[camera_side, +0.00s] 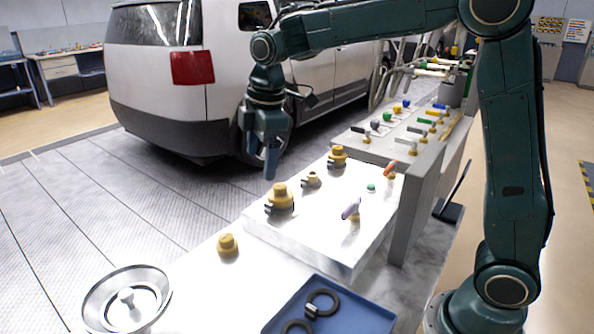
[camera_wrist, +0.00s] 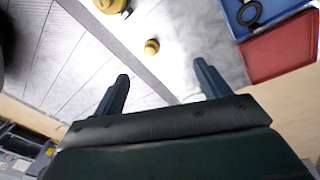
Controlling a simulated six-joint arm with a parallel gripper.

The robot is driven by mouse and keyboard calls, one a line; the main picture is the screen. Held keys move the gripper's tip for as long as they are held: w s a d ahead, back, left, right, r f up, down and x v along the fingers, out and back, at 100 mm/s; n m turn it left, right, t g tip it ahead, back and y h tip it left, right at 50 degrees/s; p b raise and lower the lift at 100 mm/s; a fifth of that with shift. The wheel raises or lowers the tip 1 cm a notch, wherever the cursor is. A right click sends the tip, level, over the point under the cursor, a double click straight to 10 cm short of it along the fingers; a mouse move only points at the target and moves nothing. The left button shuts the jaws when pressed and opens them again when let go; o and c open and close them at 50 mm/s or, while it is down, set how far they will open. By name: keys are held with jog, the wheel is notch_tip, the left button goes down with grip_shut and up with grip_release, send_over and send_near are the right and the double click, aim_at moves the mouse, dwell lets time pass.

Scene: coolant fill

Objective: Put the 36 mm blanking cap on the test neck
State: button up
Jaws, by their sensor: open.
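A small yellow cap (camera_side: 228,245) sits alone on the white bench top, left of the raised white block; a small yellow piece in the wrist view (camera_wrist: 151,46) looks like it. On the block stand a large yellow-topped fitting (camera_side: 280,197), a smaller pale fitting (camera_side: 312,180) and another yellow-topped fitting (camera_side: 338,157). No size marks are readable, and I cannot tell which one is the test neck. My gripper (camera_side: 270,170) points down, empty and open, above and behind the large fitting. Its two fingers (camera_wrist: 162,73) are apart in the wrist view.
A blue tray (camera_side: 345,318) with black rings lies at the front; a red bin (camera_wrist: 285,50) shows beside it in the wrist view. A metal dish (camera_side: 98,296) is at front left. Purple (camera_side: 351,209) and orange (camera_side: 389,169) handles rise from the block. A van (camera_side: 150,75) stands behind.

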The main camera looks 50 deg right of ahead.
aim_at(226, 237)
jog(key=w+a+f+n+g, duration=0.1)
jog(key=w+a+f+n, duration=0.2)
jog(key=w+f+n, duration=0.3)
jog(key=w+f, duration=0.4)
jog(key=f, duration=0.1)
jog(key=shift+w+a+f+g, duration=0.2)
jog(key=shift+w+f+g, duration=0.05)
jog(key=shift+w+g, duration=0.15)
jog(key=shift+f, duration=0.15)
jog(key=shift+f, duration=4.15)
jog(key=shift+s+f, duration=0.1)
jog(key=shift+f, duration=2.5)
jog(key=c, duration=1)
